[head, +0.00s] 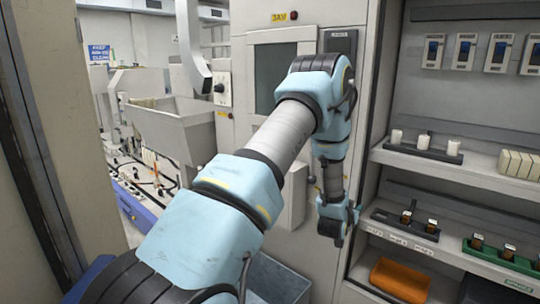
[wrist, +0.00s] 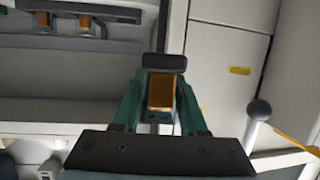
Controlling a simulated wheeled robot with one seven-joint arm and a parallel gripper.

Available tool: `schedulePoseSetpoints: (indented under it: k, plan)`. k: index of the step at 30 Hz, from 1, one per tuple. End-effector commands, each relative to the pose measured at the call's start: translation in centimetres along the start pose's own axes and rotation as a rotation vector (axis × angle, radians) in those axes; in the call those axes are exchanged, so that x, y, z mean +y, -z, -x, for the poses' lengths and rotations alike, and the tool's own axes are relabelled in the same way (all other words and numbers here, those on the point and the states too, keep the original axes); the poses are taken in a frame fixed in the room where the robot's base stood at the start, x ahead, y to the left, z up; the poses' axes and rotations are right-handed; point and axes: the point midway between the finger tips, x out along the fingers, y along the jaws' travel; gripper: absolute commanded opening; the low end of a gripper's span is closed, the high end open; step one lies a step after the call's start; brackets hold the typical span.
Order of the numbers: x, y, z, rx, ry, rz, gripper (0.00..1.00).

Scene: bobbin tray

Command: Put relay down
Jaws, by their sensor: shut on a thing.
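My gripper (wrist: 160,112) is shut on a relay (wrist: 161,90) with an orange body and a dark cap, held between the two green fingers in the wrist view. In the head view my gripper (head: 338,236) hangs in front of the grey cabinet, left of the shelves; the held relay cannot be made out there. Similar relays stand in a dark tray (head: 385,218) on the lower shelf. Two also show in a dark rack (wrist: 62,25) at the upper left of the wrist view.
A green tray (head: 490,259) with more relays stands right of the dark tray. An orange bin (head: 400,281) lies below the shelf. The upper shelf (head: 430,167) holds white bobbins. A round knob (wrist: 260,110) on a rod is right of my gripper in the wrist view.

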Motion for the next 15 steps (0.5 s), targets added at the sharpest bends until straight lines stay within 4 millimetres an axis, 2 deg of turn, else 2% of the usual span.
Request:
schedulePoseSetpoints:
  k: [5,8,15]
  plan:
    - [-4.3,-2.0,3.3,-0.005,0.082,0.025,0.0]
    - [-7.7,-3.6,5.9,-0.007,0.146,0.044,0.0]
    - [-17.8,-8.2,13.5,-0.007,0.339,0.103,0.0]
